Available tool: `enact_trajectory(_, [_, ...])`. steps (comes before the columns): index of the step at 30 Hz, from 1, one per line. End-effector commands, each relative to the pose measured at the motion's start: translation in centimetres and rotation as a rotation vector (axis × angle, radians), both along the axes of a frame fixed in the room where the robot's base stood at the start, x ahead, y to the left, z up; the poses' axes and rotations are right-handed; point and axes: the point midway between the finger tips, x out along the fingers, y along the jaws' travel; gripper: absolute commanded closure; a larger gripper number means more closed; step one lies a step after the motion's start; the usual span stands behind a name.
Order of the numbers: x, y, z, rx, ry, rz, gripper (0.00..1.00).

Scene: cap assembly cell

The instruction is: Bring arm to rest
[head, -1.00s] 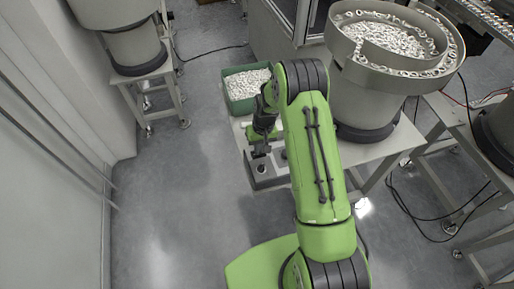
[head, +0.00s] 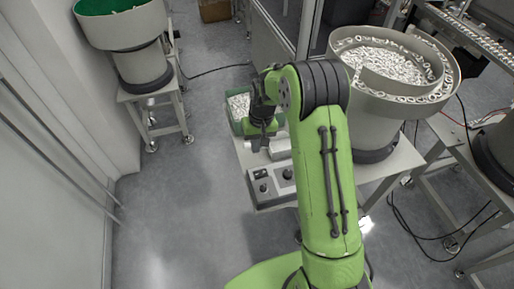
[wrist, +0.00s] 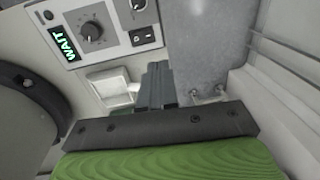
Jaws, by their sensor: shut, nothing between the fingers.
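My green arm (head: 325,170) reaches up and forward in the head view, bent at the elbow, with its forearm folded back toward the left. My gripper (head: 257,146) hangs at the far end, behind the grey control box (head: 268,204) and in front of the green bin. In the wrist view my gripper (wrist: 156,84) shows two dark fingers pressed together with nothing between them. The fingers appear clear of the control box (wrist: 112,48), whose panel has a knob, a switch and a lit display reading WAIT (wrist: 91,28).
A green bin (head: 231,122) of white parts sits on the pale bench (head: 390,164). A large bowl feeder (head: 385,112) full of white rings stands right of my arm. Another feeder (head: 140,62) stands at the left. The floor (head: 185,215) left of the bench is clear.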

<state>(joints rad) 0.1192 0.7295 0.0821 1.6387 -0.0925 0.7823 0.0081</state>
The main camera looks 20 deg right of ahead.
Motion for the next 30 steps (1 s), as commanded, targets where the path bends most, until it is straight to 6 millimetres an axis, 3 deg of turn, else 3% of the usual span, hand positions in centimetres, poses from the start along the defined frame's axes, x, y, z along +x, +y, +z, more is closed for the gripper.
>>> enact_trajectory(11, [0.0,0.0,0.1,-0.001,-0.002,0.000,1.00])
enact_trajectory(14, [-0.6,0.0,2.4,-0.012,-0.029,0.004,1.00])
enact_trajectory(16, [-2.0,0.0,6.0,-0.031,-0.069,0.006,1.00])
enact_trajectory(21, [-8.2,0.2,14.8,-0.078,-0.188,0.008,1.00])
enact_trajectory(24, [-12.8,0.1,18.4,-0.099,-0.261,0.001,1.00])
enact_trajectory(27, [-17.7,0.1,20.7,-0.112,-0.334,-0.006,1.00])
enact_trajectory(30, [-22.4,0.0,21.7,-0.119,-0.404,-0.015,1.00])
